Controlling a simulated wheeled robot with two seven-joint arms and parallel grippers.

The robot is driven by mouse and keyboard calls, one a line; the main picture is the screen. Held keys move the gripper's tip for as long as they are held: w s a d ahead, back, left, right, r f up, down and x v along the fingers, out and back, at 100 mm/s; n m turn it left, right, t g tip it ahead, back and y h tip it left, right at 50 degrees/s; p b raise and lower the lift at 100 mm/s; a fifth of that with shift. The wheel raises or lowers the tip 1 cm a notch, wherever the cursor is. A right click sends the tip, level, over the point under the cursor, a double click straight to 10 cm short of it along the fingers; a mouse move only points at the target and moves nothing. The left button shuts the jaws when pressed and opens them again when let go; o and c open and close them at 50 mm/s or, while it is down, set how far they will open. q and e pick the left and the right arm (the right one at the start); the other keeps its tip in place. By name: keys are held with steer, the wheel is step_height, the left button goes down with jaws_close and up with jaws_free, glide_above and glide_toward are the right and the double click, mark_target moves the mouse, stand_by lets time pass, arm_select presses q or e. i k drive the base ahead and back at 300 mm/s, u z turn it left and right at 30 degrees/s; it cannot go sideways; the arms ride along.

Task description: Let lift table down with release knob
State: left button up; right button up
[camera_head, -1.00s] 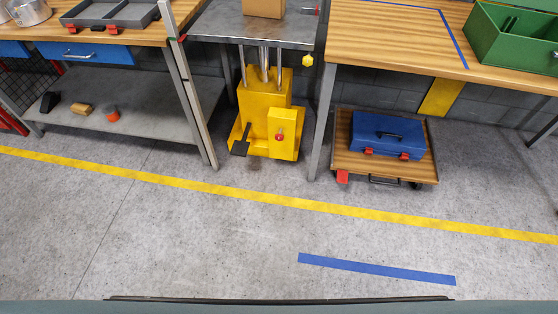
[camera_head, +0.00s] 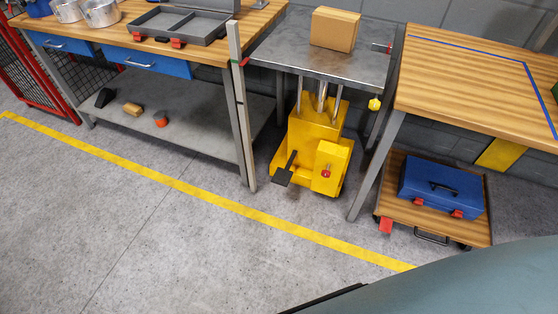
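The lift table (camera_head: 287,49) stands between two workbenches, with a grey metal top raised on steel columns over a yellow base (camera_head: 313,126). A cardboard box (camera_head: 334,29) rests on its top. A red knob (camera_head: 326,172) sits on the front of the yellow base. A black foot pedal (camera_head: 283,175) sticks out at the base's front left. I cannot tell which knob is the release. Neither gripper is in view.
A workbench (camera_head: 210,53) with a lower shelf is at left; an upright post (camera_head: 240,110) stands by the lift table. A wooden-topped bench (camera_head: 440,85) is at right, with a blue toolbox (camera_head: 441,187) on a dolly (camera_head: 398,205) below. Floor in front is clear, crossed by a yellow line (camera_head: 205,197).

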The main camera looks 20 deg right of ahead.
mark_target(326, 173)
steer(key=u, duration=0.3)
steer(key=i, duration=0.8)
steer(key=z, duration=0.65)
steer(key=i, duration=0.65)
steer(key=z, duration=0.6)
